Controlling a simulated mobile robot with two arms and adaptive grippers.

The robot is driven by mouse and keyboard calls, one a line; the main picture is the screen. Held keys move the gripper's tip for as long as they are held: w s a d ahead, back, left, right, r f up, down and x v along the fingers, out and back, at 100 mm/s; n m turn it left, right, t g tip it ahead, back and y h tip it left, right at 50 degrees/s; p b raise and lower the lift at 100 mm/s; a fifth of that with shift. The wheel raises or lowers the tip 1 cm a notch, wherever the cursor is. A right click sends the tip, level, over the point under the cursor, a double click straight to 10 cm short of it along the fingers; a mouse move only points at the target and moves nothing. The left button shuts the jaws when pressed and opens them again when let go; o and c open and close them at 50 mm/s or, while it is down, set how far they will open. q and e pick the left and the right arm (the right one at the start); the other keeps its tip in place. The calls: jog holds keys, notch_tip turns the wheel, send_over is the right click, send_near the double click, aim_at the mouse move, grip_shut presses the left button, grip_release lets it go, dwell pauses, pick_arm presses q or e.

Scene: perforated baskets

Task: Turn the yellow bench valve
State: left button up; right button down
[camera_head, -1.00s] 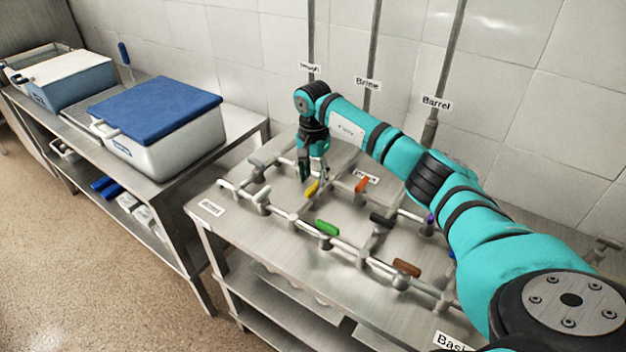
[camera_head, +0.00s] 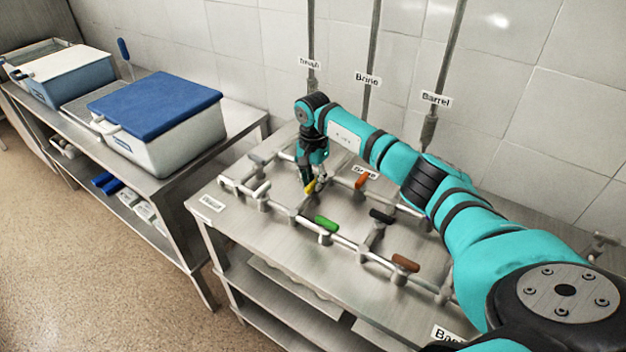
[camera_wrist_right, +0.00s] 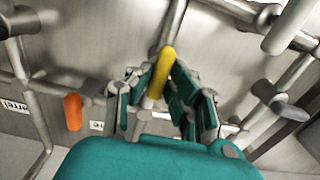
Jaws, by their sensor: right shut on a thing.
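The yellow valve handle (camera_head: 310,187) sits on the pipework of the steel bench, near the middle of the left half. My right gripper (camera_head: 314,182) reaches down to it from behind. In the right wrist view the yellow handle (camera_wrist_right: 161,72) lies between the two fingers of my right gripper (camera_wrist_right: 160,90), which are shut on it. The handle's far end sticks out past the fingertips, and its near part is partly hidden by the fingers. My left gripper is not in view.
Other handles stand close by: orange (camera_head: 361,181), green (camera_head: 326,223), black (camera_head: 381,215) and brown (camera_head: 405,262). Pipes run across the bench (camera_head: 300,262). Vertical pipes labelled Brine (camera_head: 368,79) and Barrel (camera_head: 436,99) rise along the tiled wall. A blue-lidded tub (camera_head: 160,108) stands on the left table.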

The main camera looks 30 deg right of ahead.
dwell(0.3)
jog(key=shift+m+b, duration=0.5)
jog(key=shift+m, duration=0.3)
jog(key=shift+m+b, duration=0.55)
jog(key=shift+m, duration=0.65)
jog(key=m+b, duration=0.1)
jog(key=m, duration=0.4)
jog(key=shift+m, duration=0.3)
jog(key=m, duration=0.4)
jog(key=shift+r+m, duration=0.1)
jog(key=shift+m, duration=2)
jog(key=shift+w, duration=0.1)
jog(key=c, duration=1.3)
grip_release()
jog(key=shift+o, duration=0.2)
